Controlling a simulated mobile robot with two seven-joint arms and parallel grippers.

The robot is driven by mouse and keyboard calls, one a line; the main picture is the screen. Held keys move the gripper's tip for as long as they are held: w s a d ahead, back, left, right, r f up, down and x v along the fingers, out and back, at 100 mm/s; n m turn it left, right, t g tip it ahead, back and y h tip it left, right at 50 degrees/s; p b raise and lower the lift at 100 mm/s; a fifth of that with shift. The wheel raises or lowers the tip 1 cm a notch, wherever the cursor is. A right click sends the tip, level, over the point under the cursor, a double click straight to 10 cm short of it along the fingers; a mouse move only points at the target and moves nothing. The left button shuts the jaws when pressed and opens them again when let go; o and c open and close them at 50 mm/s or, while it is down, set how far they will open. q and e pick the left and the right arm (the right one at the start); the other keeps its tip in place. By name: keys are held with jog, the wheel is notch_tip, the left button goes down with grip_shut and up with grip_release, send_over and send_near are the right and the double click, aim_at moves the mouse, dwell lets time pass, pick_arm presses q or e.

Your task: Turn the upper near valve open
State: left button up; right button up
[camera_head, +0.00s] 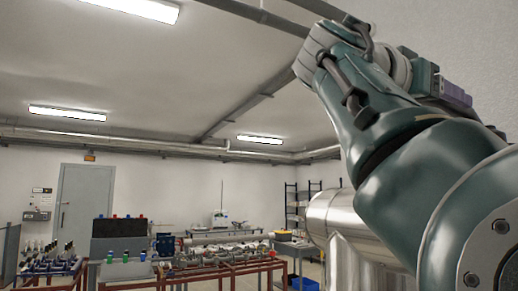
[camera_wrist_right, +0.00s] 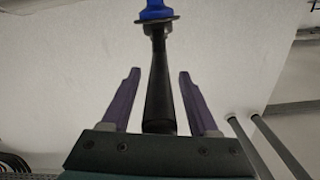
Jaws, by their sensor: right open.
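In the right wrist view a black valve lever (camera_wrist_right: 159,85) stands upright in the picture, with a blue part (camera_wrist_right: 156,9) and a flat disc at its top end. My right gripper (camera_wrist_right: 159,73) is open, with one purple finger on each side of the black lever. Gaps show between the lever and both fingers. The lever's lower end reaches down to the gripper's body. In the head view my right arm fills the right side, and purple finger parts (camera_head: 453,92) show at upper right. The valve cannot be made out clearly there. My left gripper is not in view.
Metal pipes (camera_wrist_right: 265,135) run at lower right in the wrist view, beside a pale wall. In the head view a large silver vessel (camera_head: 335,215) stands behind my right arm. Benches with equipment (camera_head: 215,262) stand farther off, with a grey door (camera_head: 85,205) behind.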

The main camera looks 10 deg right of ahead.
grip_shut()
dwell(0.4)
dwell(1.0)
